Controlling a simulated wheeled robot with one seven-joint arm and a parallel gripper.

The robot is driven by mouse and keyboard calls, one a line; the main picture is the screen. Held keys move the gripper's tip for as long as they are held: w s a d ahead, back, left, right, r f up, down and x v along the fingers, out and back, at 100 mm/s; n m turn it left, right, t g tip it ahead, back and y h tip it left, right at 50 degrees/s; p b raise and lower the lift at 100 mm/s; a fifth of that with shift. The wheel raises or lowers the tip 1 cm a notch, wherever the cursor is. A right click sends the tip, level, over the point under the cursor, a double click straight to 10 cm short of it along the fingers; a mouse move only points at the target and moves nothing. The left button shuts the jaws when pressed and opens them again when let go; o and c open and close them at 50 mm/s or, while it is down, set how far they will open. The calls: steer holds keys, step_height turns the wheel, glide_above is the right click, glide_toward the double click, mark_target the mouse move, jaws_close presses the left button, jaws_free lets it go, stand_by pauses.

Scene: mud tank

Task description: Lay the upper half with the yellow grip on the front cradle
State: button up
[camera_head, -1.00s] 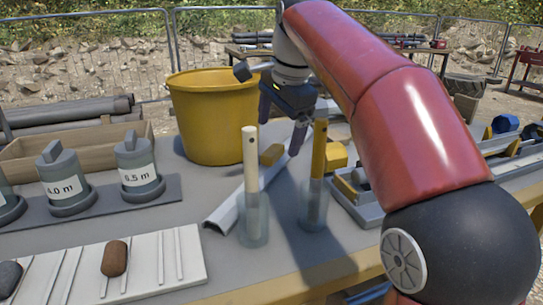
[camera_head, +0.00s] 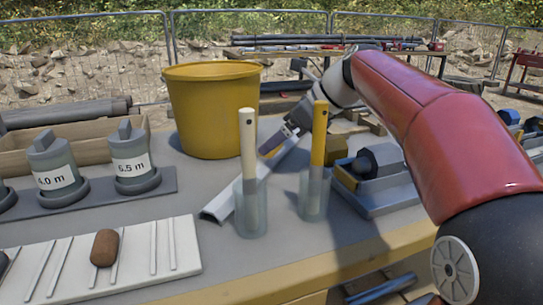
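A long grey half-shell (camera_head: 240,190), which looks like the upper half, lies slanting on the table behind the two jars. Its near end is clear to see; its far end is partly hidden by my gripper. A grey cradle-like holder (camera_head: 385,204) with yellow parts and a dark cylinder stands to the right. I cannot tell whether it is the front cradle.
Two clear jars stand in front of the half-shell, one with a cream stick (camera_head: 248,145), one with a yellow stick (camera_head: 319,135). A yellow bucket (camera_head: 212,110) stands behind. Labelled grey weights (camera_head: 133,158) and a white board (camera_head: 185,245) are at left.

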steer(key=shift+x, duration=0.85)
steer(key=shift+c, duration=0.4)
steer(key=shift+r, duration=0.1)
steer(key=c, duration=1.4)
